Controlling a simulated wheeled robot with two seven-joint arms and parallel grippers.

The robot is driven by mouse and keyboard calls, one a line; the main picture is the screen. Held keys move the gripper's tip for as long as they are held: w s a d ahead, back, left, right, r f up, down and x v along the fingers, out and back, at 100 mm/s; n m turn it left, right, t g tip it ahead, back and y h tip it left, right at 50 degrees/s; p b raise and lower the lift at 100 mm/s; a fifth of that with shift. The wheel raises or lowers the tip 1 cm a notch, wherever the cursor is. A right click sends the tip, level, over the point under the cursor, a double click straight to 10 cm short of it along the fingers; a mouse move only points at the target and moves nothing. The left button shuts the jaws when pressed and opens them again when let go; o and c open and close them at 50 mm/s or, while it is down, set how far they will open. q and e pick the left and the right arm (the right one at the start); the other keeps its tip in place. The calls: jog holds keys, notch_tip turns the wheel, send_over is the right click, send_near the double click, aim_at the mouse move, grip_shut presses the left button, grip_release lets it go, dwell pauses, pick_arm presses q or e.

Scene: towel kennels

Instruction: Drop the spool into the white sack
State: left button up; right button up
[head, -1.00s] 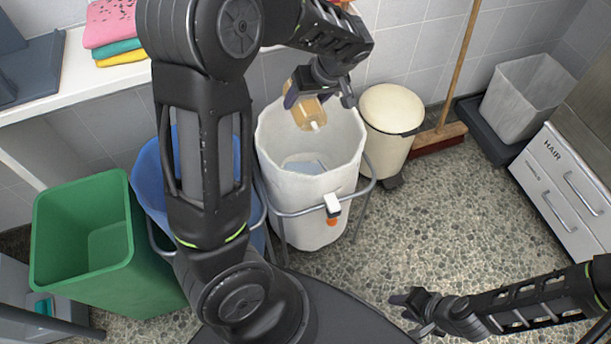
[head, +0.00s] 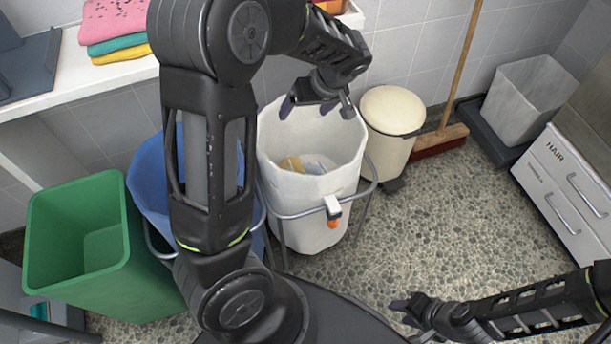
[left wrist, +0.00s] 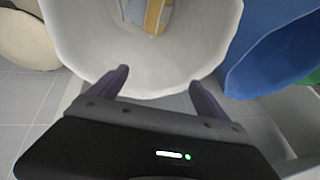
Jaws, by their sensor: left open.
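The white sack (head: 311,190) hangs open in a metal frame at the middle of the head view. The tan spool (head: 291,164) lies down inside it, seen past the rim. In the left wrist view the spool (left wrist: 155,15) shows partly at the top, inside the white sack (left wrist: 165,78). My left gripper (head: 317,106) is open and empty above the back of the sack's mouth, apart from the spool. Its spread fingers show in the left wrist view (left wrist: 158,88). My right gripper (head: 405,308) is low at the right, over the floor, away from the sack; its finger gap is unclear.
A blue sack (head: 150,185) and a green bin (head: 80,245) stand left of the white sack. A cream lidded bin (head: 391,115) stands close on its right, with a broom (head: 440,138) beyond. Folded towels (head: 115,30) lie on the counter.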

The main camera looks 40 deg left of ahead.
pick_arm(q)
jog(key=p+v, duration=0.1)
jog(key=v, duration=0.6)
jog(key=shift+d+r, duration=0.15)
jog(key=shift+r, duration=0.2)
dwell(0.8)
